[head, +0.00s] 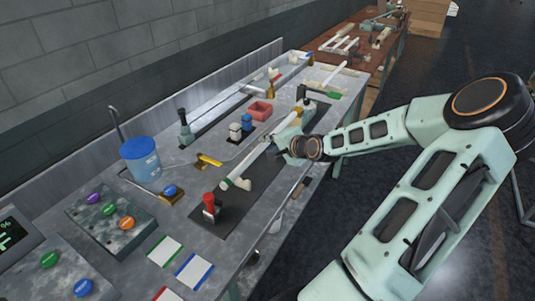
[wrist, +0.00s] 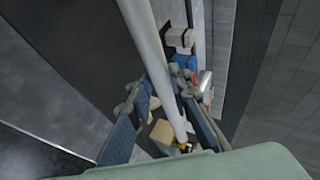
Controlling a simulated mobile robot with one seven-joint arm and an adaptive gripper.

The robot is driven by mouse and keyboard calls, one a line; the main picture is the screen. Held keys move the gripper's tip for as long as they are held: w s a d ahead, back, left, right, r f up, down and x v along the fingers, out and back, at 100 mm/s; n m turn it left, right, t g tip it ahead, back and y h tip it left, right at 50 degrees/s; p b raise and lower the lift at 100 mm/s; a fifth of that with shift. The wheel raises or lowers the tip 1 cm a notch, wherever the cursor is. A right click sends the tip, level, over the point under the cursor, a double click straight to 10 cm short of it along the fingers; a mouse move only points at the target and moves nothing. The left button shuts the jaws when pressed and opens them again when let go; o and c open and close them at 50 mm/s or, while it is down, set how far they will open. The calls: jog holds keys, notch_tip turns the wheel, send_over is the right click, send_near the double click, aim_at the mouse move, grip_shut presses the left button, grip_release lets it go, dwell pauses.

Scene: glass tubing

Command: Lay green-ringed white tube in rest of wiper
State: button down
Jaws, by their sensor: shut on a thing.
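The white tube (head: 250,161) slants across the bench in the head view, with a green ring near its lower left end (head: 225,183). It also runs down between my fingers in the wrist view (wrist: 150,45). My gripper (head: 282,146) is shut on it, away from the ringed end; in the wrist view the fingers (wrist: 168,125) flank it. Cream rest-like pieces (head: 243,183) sit at the ringed end, beside a red-handled device (head: 209,207) on a dark strip. I cannot tell which is the wiper, or whether the tube touches a rest.
A button box (head: 108,216) and colour-edged cards (head: 165,250) lie at the near left. Another bench (head: 375,45) stands beyond.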

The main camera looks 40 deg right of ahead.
jog(key=shift+w+a+f, duration=0.15)
jog(key=shift+f, duration=1.6)
jog(key=shift+f, duration=0.45)
jog(key=c, duration=1.8)
grip_release()
jog(key=shift+r, duration=0.55)
jog(key=p+v, duration=0.2)
jog(key=v, duration=0.9)
jog(key=shift+s, duration=0.45)
jog(key=shift+a+r, duration=0.1)
jog(key=shift+r, duration=0.05)
